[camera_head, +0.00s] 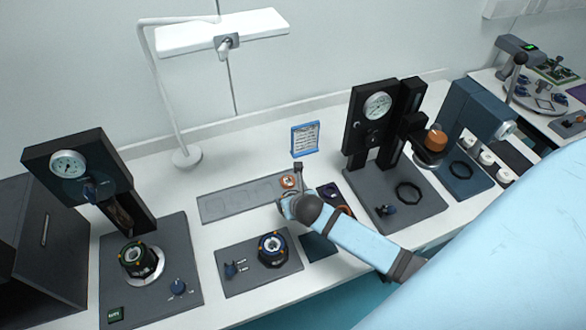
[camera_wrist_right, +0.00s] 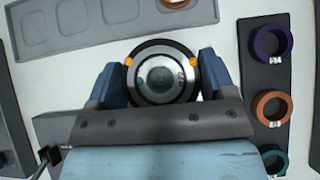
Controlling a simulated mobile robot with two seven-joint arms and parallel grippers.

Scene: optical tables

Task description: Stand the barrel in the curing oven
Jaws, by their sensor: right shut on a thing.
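The barrel (camera_wrist_right: 160,78) is a dark round housing with a pale rim, a glassy centre and orange marks at its sides. My right gripper (camera_wrist_right: 162,80) is shut on it, one blue finger at each side. In the head view my right gripper (camera_head: 292,207) is over the bench, in front of the grey slotted tray, and its wrist hides the barrel. I cannot tell how high the barrel is. No oven is clearly marked; a dark box (camera_head: 38,240) with a handle stands at the far left and may be it. My left gripper is not in view.
The grey tray (camera_head: 222,203) holds an orange ring (camera_head: 288,182). A dark strip (camera_wrist_right: 261,150) with purple, orange and teal rings lies right of the gripper. Gauge presses (camera_head: 75,175) (camera_head: 372,125) stand left and right. A plate with a round fixture (camera_head: 272,249) lies in front.

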